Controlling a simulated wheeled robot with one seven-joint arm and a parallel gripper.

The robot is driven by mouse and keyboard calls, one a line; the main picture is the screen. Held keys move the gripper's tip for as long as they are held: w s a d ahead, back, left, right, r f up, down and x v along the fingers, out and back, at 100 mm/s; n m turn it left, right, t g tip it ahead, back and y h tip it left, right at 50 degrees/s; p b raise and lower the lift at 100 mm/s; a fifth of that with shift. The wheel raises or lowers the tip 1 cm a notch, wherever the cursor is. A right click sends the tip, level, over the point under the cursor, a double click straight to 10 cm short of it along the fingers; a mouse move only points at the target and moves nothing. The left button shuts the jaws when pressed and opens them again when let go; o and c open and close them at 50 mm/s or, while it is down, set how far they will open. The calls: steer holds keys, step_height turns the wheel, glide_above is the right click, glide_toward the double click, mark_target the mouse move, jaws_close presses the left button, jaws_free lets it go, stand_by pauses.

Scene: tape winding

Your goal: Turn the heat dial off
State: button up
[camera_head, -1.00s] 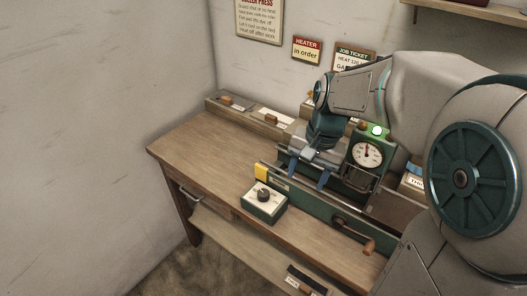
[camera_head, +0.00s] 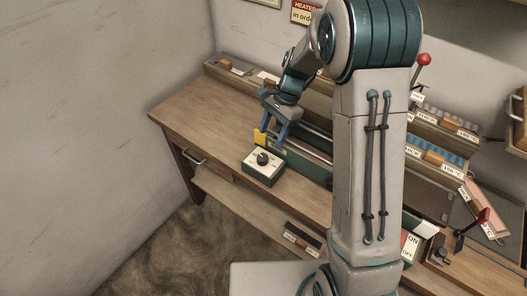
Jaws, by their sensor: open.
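The heat dial is a dark round knob (camera_head: 262,158) on top of a small green box with a cream face (camera_head: 264,171). The box stands near the front edge of the wooden bench. Marks on the face are too small to read. My gripper (camera_head: 272,140) points down with its blue fingers apart and empty. It is just above and behind the dial in the picture, and does not appear to touch it. A yellow block (camera_head: 260,138) shows beside the left finger.
The bench (camera_head: 190,115) is clear to the left of the dial. A green machine bed (camera_head: 308,170) runs right behind it, partly hidden by my arm. Racks with labelled pieces (camera_head: 440,150) and a red-knobbed lever (camera_head: 424,60) stand at right.

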mark_target(262, 157)
steer(key=x, duration=0.8)
steer(key=shift+a+f+p, duration=0.1)
steer(key=shift+p, duration=0.3)
steer(key=c, duration=1)
